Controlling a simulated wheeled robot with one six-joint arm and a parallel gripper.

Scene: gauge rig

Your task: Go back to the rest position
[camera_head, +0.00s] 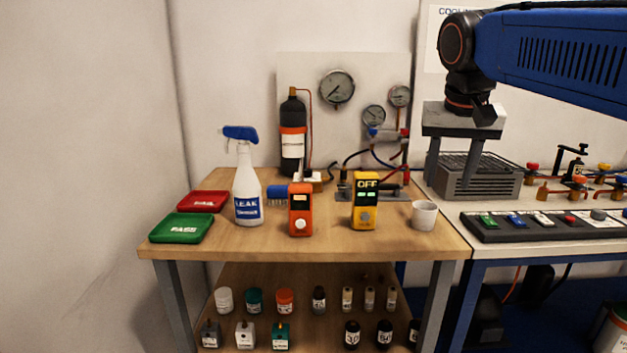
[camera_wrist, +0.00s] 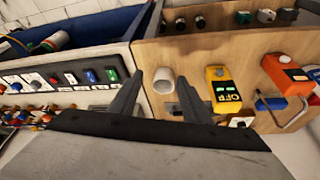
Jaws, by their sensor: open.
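My gripper (camera_head: 453,160) hangs at the upper right in the head view, above the grey ribbed block beside the wooden table. Its two fingers point down and are apart, with nothing between them. In the wrist view my gripper (camera_wrist: 160,98) shows both fingers spread. The white cup (camera_wrist: 163,81) appears between and beyond the fingertips there, apart from them. In the head view the same white cup (camera_head: 424,214) stands upright near the table's right edge, below and left of my gripper.
The wooden table (camera_head: 300,252) holds a yellow meter (camera_head: 365,202), an orange meter (camera_head: 300,210), a spray bottle (camera_head: 246,185), a green tray (camera_head: 181,228) and a red tray (camera_head: 203,201). A gauge board (camera_head: 345,65) stands behind. A switch panel (camera_head: 545,225) lies at right.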

